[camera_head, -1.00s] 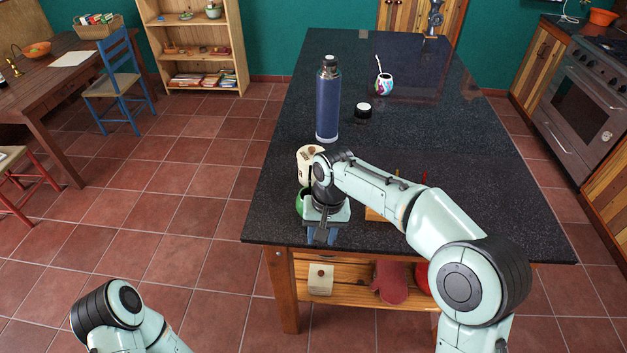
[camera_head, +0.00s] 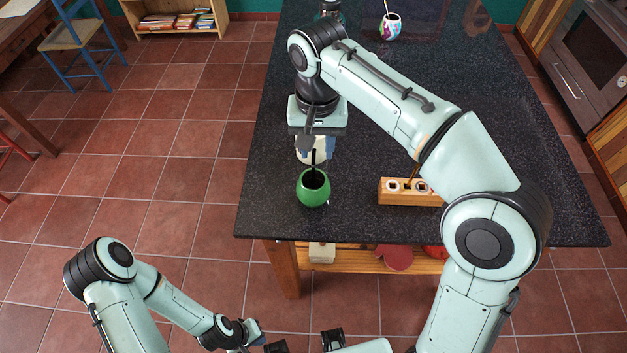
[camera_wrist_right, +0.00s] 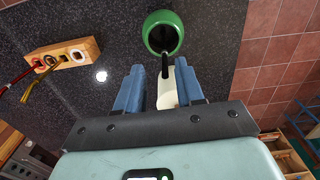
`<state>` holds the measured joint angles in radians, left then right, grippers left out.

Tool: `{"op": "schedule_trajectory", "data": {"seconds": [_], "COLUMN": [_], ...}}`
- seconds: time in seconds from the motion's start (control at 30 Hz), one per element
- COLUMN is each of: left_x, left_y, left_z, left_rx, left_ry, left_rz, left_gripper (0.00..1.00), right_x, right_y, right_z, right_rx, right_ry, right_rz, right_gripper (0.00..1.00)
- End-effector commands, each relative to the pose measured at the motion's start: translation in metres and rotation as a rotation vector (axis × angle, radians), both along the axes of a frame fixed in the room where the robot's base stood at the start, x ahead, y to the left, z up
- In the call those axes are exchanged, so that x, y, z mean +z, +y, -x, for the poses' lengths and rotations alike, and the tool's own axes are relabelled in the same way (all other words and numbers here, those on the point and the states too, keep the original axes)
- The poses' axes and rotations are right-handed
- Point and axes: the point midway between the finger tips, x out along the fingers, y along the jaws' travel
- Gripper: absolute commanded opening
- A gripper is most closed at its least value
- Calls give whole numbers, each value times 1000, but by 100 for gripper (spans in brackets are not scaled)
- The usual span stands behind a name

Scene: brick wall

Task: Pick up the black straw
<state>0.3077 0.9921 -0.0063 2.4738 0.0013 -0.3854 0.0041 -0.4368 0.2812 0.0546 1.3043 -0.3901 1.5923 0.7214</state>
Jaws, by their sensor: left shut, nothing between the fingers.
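The black straw (camera_head: 314,163) stands up out of the round green cup (camera_head: 313,190) near the front left of the dark table. In the right wrist view the straw (camera_wrist_right: 165,66) leans out of the green cup (camera_wrist_right: 163,30) toward my gripper. My right gripper (camera_head: 315,148) is above and behind the cup, pointing down. In the right wrist view its blue fingers (camera_wrist_right: 160,88) are apart, and the straw's end shows in line with the gap. I cannot tell whether it lies between them. My left gripper (camera_head: 256,334) is low at the front, off the table, shut and empty.
A cream container (camera_head: 311,157) stands just behind the cup, partly hidden by my right gripper. A wooden holder (camera_head: 405,192) with holes and thin sticks is to the right. A patterned cup (camera_head: 390,27) stands far back. Bare tabletop (camera_head: 345,215) lies between cup and holder.

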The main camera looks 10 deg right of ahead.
Motion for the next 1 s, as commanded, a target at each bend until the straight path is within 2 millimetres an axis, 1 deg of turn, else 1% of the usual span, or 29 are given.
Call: {"op": "schedule_trajectory", "data": {"seconds": [0.03,0.17,0.23,0.4,0.5,0.6,0.8,0.83,0.87,0.9,0.93,1.0], "left_x": [-2,-4,-7,-16,-18,-19,-18,-18,-18,-18,-18,-18], "left_y": [0,0,0,0,0,0,0,0,0,0,0,0], "left_z": [1,2,3,8,10,10,10,10,10,10,10,10], "left_rx": [0,-1,0,-1,0,0,0,0,0,0,0,0], "left_ry": [1,2,3,9,10,10,10,10,10,10,10,10], "left_rz": [0,0,0,0,0,0,0,0,0,0,0,0], "left_gripper": [0,0,0,0,0,0,0,0,0,0,0,0], "right_x": [-6,-12,-19,-45,-57,-61,-61,-61,-61,-61,-61,-61], "right_y": [0,0,2,8,7,7,7,7,7,7,7,7], "right_z": [0,0,2,7,7,6,6,6,6,6,6,6], "right_rx": [-1,0,0,1,0,0,0,0,0,0,0,0], "right_ry": [2,-1,1,2,0,-1,-2,-2,-2,-1,-1,-1], "right_rz": [1,0,1,0,1,0,0,0,0,-1,-1,-1], "right_gripper": [37,37,37,37,37,37,37,31,21,8,0,0]}}
